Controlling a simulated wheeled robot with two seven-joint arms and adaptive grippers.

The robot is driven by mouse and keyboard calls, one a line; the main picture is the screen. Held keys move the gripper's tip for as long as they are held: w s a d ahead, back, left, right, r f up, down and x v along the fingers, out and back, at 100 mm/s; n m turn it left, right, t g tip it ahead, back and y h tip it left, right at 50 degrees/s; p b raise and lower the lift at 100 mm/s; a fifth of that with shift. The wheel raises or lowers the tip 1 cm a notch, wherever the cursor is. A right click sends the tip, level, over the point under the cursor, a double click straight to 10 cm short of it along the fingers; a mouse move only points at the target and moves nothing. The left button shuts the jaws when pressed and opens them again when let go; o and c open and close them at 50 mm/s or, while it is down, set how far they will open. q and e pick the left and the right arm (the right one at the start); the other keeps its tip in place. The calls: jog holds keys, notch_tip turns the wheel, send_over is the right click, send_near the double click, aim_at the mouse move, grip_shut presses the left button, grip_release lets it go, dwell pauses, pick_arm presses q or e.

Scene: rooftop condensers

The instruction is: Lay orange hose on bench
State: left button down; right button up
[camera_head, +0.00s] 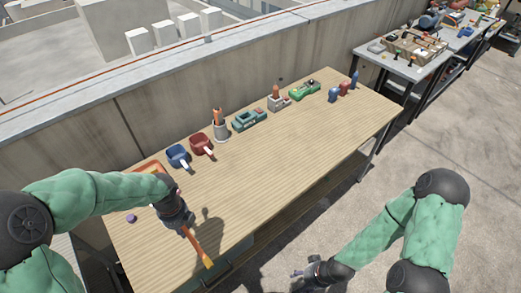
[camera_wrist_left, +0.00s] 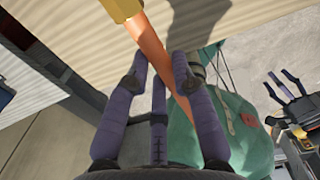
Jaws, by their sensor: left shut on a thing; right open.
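The orange hose (camera_head: 194,243) is a short straight piece with a yellow end (camera_head: 207,262). My left gripper (camera_head: 184,228) is shut on it above the near left part of the wooden bench (camera_head: 270,160). In the left wrist view the orange hose (camera_wrist_left: 149,42) runs between the purple fingers of the left gripper (camera_wrist_left: 165,75), its yellow end pointing up the picture. The bench surface lies behind it. My right gripper (camera_head: 303,274) is open and empty, off the bench's front edge over the floor.
Along the bench's back stand a blue scoop-like item (camera_head: 178,155), a red one (camera_head: 201,143), a grey holder (camera_head: 219,130), green items and small bottles. An orange-edged item (camera_head: 150,167) is partly behind my left arm. The bench's middle and front are clear.

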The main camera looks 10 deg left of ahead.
pick_arm(q)
jog(key=w+f+b, duration=0.3)
jog(key=w+f, duration=0.2)
jog(key=w, duration=0.4)
jog(key=b, duration=0.2)
send_over(204, 212)
jog(key=f, duration=0.4)
jog(key=shift+s, duration=0.4)
jog(key=f+b, duration=0.1)
jog(key=f, duration=0.1)
jog(key=f+b, duration=0.1)
jog(key=f, duration=0.1)
jog(key=shift+w+f, duration=0.1)
jog(key=shift+w, duration=0.3)
jog(key=c, duration=1.1)
grip_release()
jog(key=shift+o, duration=0.2)
